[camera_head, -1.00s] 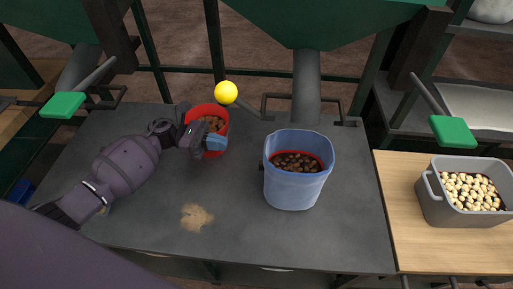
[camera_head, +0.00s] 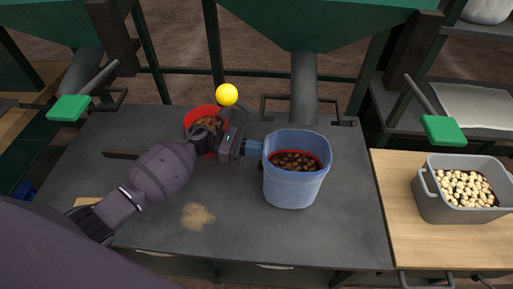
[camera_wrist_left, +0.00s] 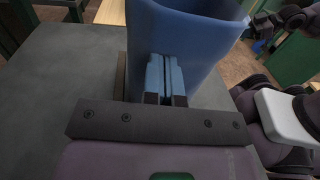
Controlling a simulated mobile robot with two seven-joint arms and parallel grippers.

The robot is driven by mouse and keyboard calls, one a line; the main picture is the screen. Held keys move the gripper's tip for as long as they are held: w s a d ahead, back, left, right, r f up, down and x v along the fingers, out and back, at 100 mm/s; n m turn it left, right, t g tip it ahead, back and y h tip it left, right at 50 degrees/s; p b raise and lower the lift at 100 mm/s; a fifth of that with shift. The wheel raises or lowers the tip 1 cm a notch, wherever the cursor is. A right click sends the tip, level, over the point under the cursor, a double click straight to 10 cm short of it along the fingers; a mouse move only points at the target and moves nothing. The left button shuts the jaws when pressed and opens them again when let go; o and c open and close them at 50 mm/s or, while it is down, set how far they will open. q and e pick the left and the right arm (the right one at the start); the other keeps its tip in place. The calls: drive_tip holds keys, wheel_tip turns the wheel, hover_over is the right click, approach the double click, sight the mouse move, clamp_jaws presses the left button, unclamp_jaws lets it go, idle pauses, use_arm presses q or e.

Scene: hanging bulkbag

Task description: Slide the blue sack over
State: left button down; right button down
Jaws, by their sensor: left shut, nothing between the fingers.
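The blue sack (camera_head: 293,187) stands upright on the grey table, open at the top, with brown beans and a red ring inside. My left gripper (camera_head: 258,148) is shut and empty, its blue fingertips at the sack's left side in the head view. In the left wrist view the shut fingers (camera_wrist_left: 165,78) point at the wall of the blue sack (camera_wrist_left: 190,35); I cannot tell whether they touch it. My right gripper does not show clearly in the head view; a dark gripper-like part (camera_wrist_left: 282,20) shows at the upper right of the wrist view, its jaws unclear.
A red bucket (camera_head: 199,111) with brown contents stands behind my left wrist. A grey bin (camera_head: 429,203) of pale nuts sits on the wooden table at right. A yellow ball (camera_head: 227,95) shows near the chute. The table front (camera_head: 250,235) is clear, apart from spilled powder (camera_head: 197,216).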

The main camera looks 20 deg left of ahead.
sight(270, 151)
use_arm(q)
drive_tip(key=d, duration=0.3)
drive_tip(key=shift+w+d+f+b, duration=0.15)
drive_tip(key=shift+w+b, duration=0.1)
drive_tip(key=shift+b, duration=0.15)
drive_tip(key=shift+d, duration=0.2)
drive_tip(key=shift+a, duration=0.1)
